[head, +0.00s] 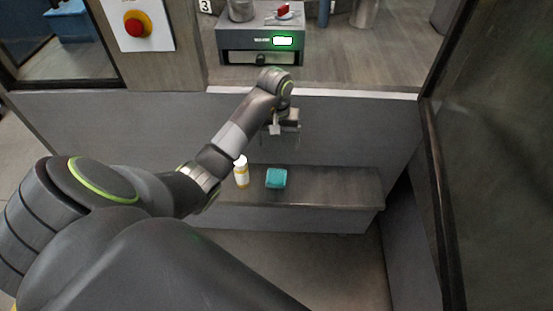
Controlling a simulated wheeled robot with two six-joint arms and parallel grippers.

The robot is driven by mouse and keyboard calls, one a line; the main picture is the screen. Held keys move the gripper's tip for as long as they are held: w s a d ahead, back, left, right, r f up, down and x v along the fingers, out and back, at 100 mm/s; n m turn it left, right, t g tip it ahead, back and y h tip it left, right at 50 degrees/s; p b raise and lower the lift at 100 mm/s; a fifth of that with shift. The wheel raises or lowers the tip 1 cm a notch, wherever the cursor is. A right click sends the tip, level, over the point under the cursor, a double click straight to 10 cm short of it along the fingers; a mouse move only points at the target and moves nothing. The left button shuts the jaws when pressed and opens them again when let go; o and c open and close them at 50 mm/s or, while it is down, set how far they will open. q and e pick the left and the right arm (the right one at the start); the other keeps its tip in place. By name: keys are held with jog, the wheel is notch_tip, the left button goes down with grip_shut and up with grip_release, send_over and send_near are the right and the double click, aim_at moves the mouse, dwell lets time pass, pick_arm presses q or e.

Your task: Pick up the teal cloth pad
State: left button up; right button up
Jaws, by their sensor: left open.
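The teal cloth pad (276,178) lies on a low dark wooden shelf (335,187) in the middle of the head view. My left gripper (283,129) shows above and behind the pad in the picture, at the end of my left arm. It is open and holds nothing that I can see. It is clear of the pad. Its fingers are small and partly hard to make out. My right gripper does not show.
A white and yellow bottle (241,172) stands on the shelf just left of the pad, close to my forearm. A grey machine (262,40) with a green-lit display sits on the counter above. The shelf right of the pad is clear.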

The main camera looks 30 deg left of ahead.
pick_arm(q)
jog(key=b, duration=1.1)
send_over(276, 175)
notch_tip(276, 175, down, 11)
jog(key=shift+f+b, duration=0.3)
jog(key=shift+f, duration=0.05)
jog(key=shift+f+b, duration=0.6)
jog(key=shift+f, duration=0.1)
jog(key=shift+d+f, duration=0.1)
jog(key=shift+f, duration=2)
jog(key=c, duration=1.1)
jog(key=shift+o, duration=0.2)
notch_tip(276, 175, up, 5)
jog(key=shift+p, duration=0.5)
notch_tip(276, 175, up, 4)
jog(key=p, duration=0.3)
jog(key=shift+f, duration=0.25)
jog(key=shift+r+p, duration=0.8)
jog(key=shift+p, duration=0.1)
